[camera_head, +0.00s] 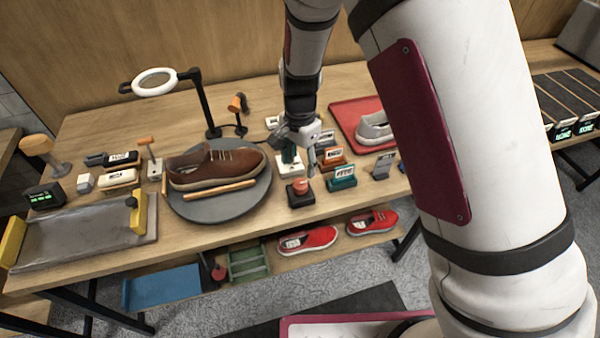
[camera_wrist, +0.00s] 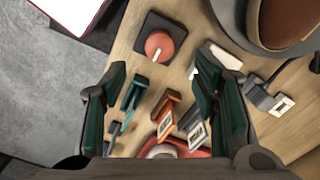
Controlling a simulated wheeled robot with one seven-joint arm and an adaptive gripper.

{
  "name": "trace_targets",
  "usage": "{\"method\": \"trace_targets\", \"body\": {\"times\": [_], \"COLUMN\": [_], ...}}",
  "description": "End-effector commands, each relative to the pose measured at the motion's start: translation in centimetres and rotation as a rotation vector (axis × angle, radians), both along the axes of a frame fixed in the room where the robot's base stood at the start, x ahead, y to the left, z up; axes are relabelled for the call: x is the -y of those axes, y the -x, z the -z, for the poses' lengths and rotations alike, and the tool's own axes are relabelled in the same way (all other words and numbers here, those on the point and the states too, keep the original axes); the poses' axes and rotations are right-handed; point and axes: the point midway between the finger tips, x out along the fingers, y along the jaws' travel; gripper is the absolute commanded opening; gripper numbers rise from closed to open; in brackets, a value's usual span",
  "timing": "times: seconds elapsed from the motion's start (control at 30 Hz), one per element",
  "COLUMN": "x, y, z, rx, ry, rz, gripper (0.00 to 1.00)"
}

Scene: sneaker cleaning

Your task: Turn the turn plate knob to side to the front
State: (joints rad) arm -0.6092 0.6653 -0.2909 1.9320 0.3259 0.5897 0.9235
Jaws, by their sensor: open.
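The turn plate knob (camera_head: 300,187) is a red round knob on a black square base, right of the turn plate near the table's front edge. In the wrist view the knob (camera_wrist: 159,43) shows a short white mark near its lower edge. My gripper (camera_head: 306,170) is open and empty, above and just behind the knob. In the wrist view, my gripper's fingers (camera_wrist: 158,80) stand apart, with the knob ahead between their lines and not touched.
Small labelled stands, orange (camera_head: 333,156) and teal (camera_head: 343,177), stand close right of the knob. A red tray (camera_head: 345,112) with a grey shoe lies behind. A ring lamp (camera_head: 155,82) stands at the back left. Red shoes (camera_head: 307,240) sit on the lower shelf.

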Motion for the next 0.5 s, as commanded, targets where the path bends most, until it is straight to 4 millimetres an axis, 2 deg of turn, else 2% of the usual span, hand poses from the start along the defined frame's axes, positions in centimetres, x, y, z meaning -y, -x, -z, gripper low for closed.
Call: {"method": "trace_targets", "body": {"times": [0.03, 0.2, 0.5], "x": [0.0, 0.0, 0.0], "y": [-0.1, -0.1, 0.0], "z": [-1.0, -3.1, -3.8], "rx": [0.003, 0.003, -0.001], "ry": [-0.001, -0.001, 0.001], "rz": [-0.002, 0.0, -0.001], "gripper": [0.55, 0.55, 0.55]}}
